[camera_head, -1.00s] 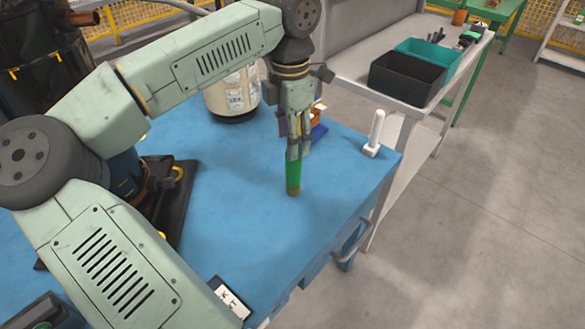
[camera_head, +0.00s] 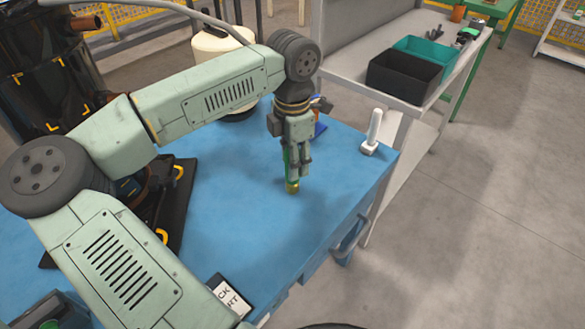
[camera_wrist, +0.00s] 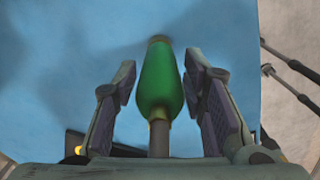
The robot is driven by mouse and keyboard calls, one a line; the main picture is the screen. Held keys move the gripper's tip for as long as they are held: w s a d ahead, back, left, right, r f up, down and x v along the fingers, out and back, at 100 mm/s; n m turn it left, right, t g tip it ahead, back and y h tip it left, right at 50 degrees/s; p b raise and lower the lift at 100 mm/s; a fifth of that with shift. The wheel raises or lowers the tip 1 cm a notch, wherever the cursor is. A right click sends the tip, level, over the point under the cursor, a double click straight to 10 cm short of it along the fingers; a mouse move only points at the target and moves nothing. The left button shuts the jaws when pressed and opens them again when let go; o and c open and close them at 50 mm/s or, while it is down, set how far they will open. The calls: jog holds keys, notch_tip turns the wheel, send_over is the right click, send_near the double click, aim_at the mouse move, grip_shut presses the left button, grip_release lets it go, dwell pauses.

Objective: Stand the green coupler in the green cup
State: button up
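The green coupler (camera_head: 292,187) stands upright on the blue table, mostly hidden behind my gripper in the head view; its brass lower end shows. In the wrist view the coupler (camera_wrist: 160,85) has a green bulging body, a grey stem towards me and a brass far end. My gripper (camera_head: 298,174) points down around it. In the wrist view my gripper's fingers (camera_wrist: 162,75) are apart on either side of the coupler, with a clear gap on the left and a narrower one on the right. I cannot make out the green cup for certain; a green patch shows at the head view's lower-left edge.
A white upright handle-like piece (camera_head: 373,133) stands near the table's right corner. A black tray (camera_head: 184,205) with yellow marks lies left, partly behind my arm. A cream tank (camera_head: 212,45) stands behind. Black (camera_head: 402,76) and teal (camera_head: 428,50) bins sit on the bench. The blue table's (camera_head: 255,225) front is mostly clear.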

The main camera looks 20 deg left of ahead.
grip_shut()
dwell(0.5)
